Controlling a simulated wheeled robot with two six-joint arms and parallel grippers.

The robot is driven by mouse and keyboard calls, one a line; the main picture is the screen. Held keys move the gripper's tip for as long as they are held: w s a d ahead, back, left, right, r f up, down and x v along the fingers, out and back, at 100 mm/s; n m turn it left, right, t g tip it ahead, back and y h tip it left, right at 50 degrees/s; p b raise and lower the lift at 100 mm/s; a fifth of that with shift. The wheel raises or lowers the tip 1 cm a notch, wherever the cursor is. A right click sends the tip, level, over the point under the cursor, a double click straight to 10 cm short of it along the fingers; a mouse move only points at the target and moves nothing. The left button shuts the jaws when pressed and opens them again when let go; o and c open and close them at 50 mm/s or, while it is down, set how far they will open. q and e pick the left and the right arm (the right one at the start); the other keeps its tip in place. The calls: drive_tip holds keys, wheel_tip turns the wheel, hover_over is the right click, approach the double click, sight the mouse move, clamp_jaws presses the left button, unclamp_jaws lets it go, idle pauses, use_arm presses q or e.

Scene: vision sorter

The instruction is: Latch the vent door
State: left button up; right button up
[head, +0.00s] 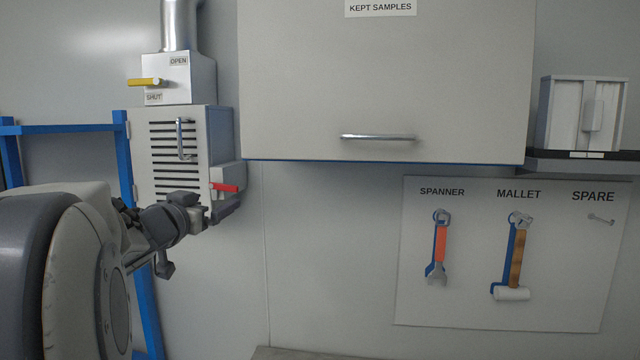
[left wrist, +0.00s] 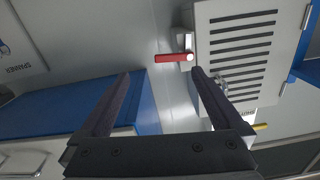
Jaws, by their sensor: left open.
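The slatted vent door (head: 196,139) is on the front of the white vent box at the left of the head view. It looks shut, with an upright metal handle (head: 180,138). A red latch lever (head: 226,187) lies roughly level at the box's lower right. My left gripper (head: 226,207) is open and empty, just below the lever. In the left wrist view the lever (left wrist: 175,57) lies just beyond the open fingertips (left wrist: 162,74), apart from them, and the slatted door (left wrist: 240,45) is to its right. My right gripper is not in view.
Above the door a yellow handle (head: 144,82) sits between OPEN and SHUT labels. A large wall cabinet (head: 385,85) juts out to the right. A blue frame (head: 70,128) stands at left. A tool board (head: 470,310) with a spanner and mallet hangs at right.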

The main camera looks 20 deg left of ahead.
sight(222, 185)
use_arm(q)
drive_tip(key=w+a, duration=0.1)
drive_tip(key=w, duration=0.1)
drive_tip(key=w+a+r+p, duration=0.1)
drive_tip(key=w+a, duration=0.1)
drive_tip(key=w, duration=0.1)
drive_tip(key=w+a+p, duration=0.1)
drive_tip(key=w, duration=0.2)
drive_tip(key=shift+a+r, duration=0.2)
drive_tip(key=shift+a, duration=0.1)
drive_tip(key=c, duration=1)
